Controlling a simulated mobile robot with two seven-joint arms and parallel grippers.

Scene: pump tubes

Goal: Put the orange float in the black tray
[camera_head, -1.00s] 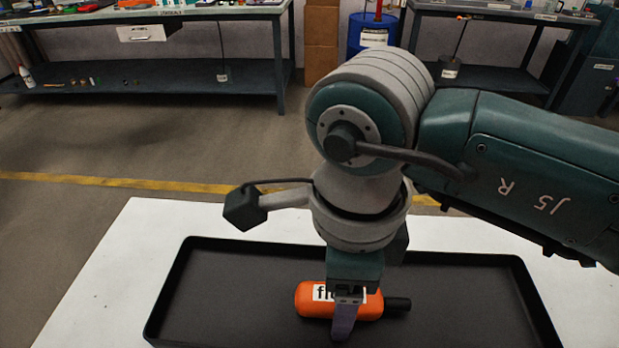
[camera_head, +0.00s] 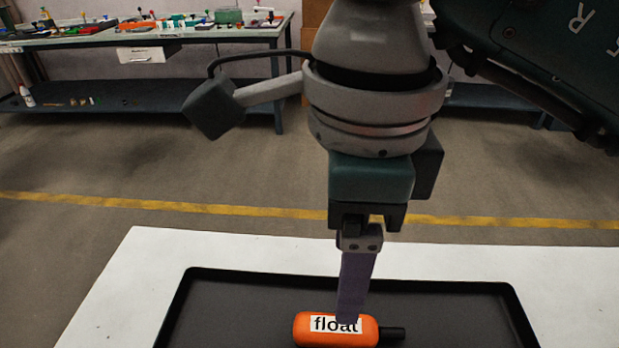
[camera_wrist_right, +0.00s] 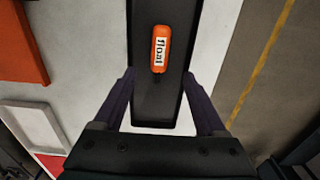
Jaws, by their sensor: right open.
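The orange float (camera_head: 304,331) has a white label reading "float" and a black end. It lies on its side inside the black tray (camera_head: 230,288), which rests on a white table. It also shows in the right wrist view (camera_wrist_right: 161,62), lying in the tray (camera_wrist_right: 150,101). My right gripper (camera_head: 352,318) is above the float, and its finger overlaps part of the label in the head view. In the right wrist view its two fingers (camera_wrist_right: 161,104) are spread wide with nothing between them, apart from the float. My left gripper is not in view.
In the wrist view, a white shallow tray (camera_wrist_right: 38,128) and an orange-red surface (camera_wrist_right: 15,45) lie at the left. A workbench (camera_head: 150,38) with several items stands far behind, beyond a yellow floor line (camera_head: 130,205).

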